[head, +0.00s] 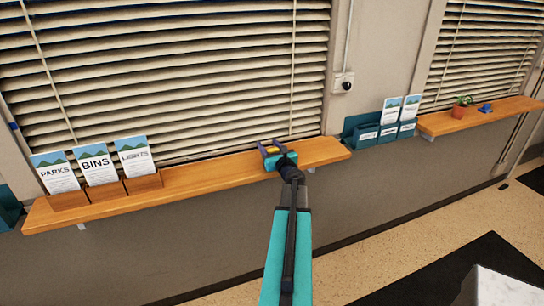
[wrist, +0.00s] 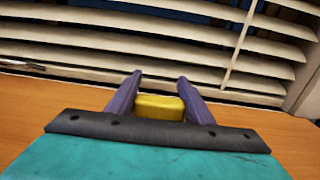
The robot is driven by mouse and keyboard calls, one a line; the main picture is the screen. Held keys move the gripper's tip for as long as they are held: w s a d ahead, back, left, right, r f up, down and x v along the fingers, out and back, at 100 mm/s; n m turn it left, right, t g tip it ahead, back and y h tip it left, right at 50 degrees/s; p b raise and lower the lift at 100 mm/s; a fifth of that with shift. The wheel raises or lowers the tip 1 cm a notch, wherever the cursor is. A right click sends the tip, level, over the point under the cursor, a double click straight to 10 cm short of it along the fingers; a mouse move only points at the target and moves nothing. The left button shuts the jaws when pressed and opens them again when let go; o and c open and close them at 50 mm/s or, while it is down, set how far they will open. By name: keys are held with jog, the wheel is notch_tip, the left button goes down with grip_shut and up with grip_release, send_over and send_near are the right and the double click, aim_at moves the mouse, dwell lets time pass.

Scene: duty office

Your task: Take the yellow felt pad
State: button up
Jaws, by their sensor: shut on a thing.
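The yellow felt pad (wrist: 160,107) sits between the two purple-grey fingers of my gripper (wrist: 160,90) in the wrist view. The fingers are shut on it, one at each side. In the head view my gripper (head: 270,147) is over the right part of the long wooden shelf (head: 215,171), under the blinds. Only a small bit of yellow shows there. The pad's lower part is hidden behind the gripper body, and I cannot tell whether it touches the shelf.
Leaflet holders marked PARKS, BINS and LIGHTS (head: 136,160) stand on the shelf's left part. Teal wall pockets (head: 387,133) hang to the right. A second shelf (head: 478,118) bears a potted plant (head: 461,110) and a small blue object (head: 485,107). Blinds (head: 170,75) rise close behind my gripper.

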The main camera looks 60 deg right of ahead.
jog(key=shift+r, duration=0.15)
jog(key=shift+r+b, duration=0.55)
jog(key=shift+r, duration=0.6)
jog(key=s+a+r+p, duration=0.1)
jog(key=s+a, duration=0.2)
jog(key=s, duration=0.4)
jog(key=s+a+r+p, duration=0.1)
jog(key=s+a, duration=0.2)
jog(key=s, duration=0.4)
jog(key=shift+s+a+r, duration=0.25)
jog(key=shift+a, duration=0.05)
jog(key=shift+a+f, duration=0.1)
dwell(0.4)
